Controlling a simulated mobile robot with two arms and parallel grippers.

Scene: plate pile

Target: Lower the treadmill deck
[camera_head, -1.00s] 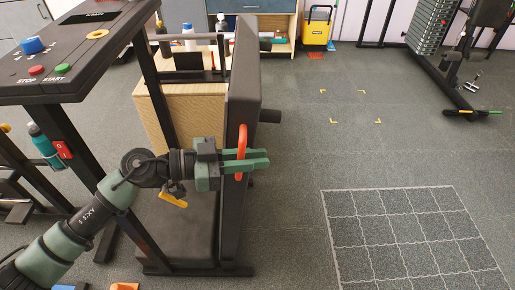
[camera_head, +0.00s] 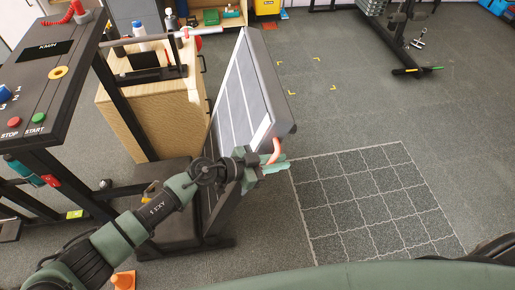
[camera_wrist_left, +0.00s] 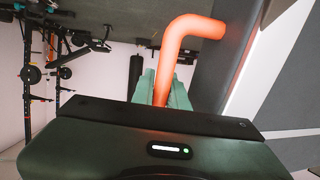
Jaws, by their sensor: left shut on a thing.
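The treadmill deck (camera_head: 245,95) is tilted up steeply and leans out to the right from its frame, its grey belt side facing left. An orange-red handle (camera_head: 277,151) sits on the deck's edge. My left gripper (camera_head: 274,164) is shut on this handle. In the left wrist view the bent orange handle (camera_wrist_left: 187,30) runs down between the green fingers (camera_wrist_left: 160,92), and the deck's side (camera_wrist_left: 240,60) fills the right. The treadmill console (camera_head: 50,75) with red and green buttons stands at the left. My right gripper is not in view.
A grid outlined in white (camera_head: 370,195) lies on the floor right of the deck, and the floor there is clear. A wooden cabinet (camera_head: 150,110) stands behind the treadmill. An orange cone (camera_head: 123,280) stands near the front left. A weight machine (camera_head: 405,40) stands at the back right.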

